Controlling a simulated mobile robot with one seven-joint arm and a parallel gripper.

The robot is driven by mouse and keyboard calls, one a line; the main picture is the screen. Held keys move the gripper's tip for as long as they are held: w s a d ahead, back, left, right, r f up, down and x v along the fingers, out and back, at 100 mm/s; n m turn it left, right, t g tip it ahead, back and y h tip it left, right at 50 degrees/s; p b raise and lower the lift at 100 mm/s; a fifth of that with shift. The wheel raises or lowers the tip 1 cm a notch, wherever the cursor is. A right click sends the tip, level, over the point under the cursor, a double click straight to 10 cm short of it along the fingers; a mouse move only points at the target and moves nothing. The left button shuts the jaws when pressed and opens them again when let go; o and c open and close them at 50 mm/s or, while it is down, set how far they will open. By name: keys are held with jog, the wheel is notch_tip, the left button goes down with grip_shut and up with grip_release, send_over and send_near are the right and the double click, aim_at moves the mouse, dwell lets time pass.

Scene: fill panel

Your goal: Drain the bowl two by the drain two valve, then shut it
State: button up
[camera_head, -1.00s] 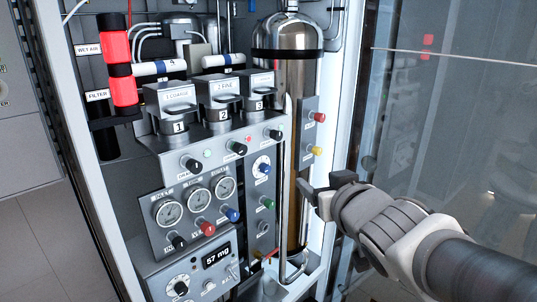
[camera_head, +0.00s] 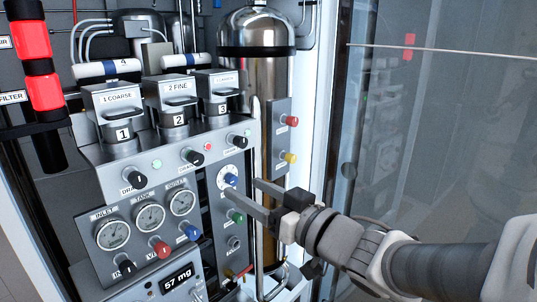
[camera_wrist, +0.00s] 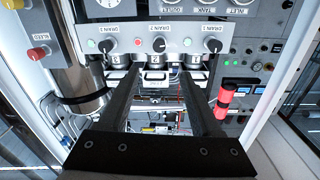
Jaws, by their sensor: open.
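Bowl two (camera_head: 176,121), labelled "2 FINE", is the middle of the three grey bowls on the panel shelf. The drain two valve (camera_head: 193,157) is a small black knob on the sloped strip below it, with a lit red lamp (camera_head: 208,147) to its right. The knob also shows in the wrist view (camera_wrist: 158,45), beyond and between my fingers, under a "DRAIN 2" label. My gripper (camera_head: 243,189) is open and empty, right of and below the knob and apart from it. The knob's setting is too small to read.
Similar drain one (camera_head: 134,180) and drain three (camera_head: 233,142) knobs flank it, each with a green lamp. Gauges (camera_head: 150,218) and coloured knobs sit below. A display reads 57 mg.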

aim_at(199, 161)
jog(key=p+x, duration=0.3)
jog(key=x, duration=1.3)
jog(key=shift+w, duration=0.1)
grip_shut()
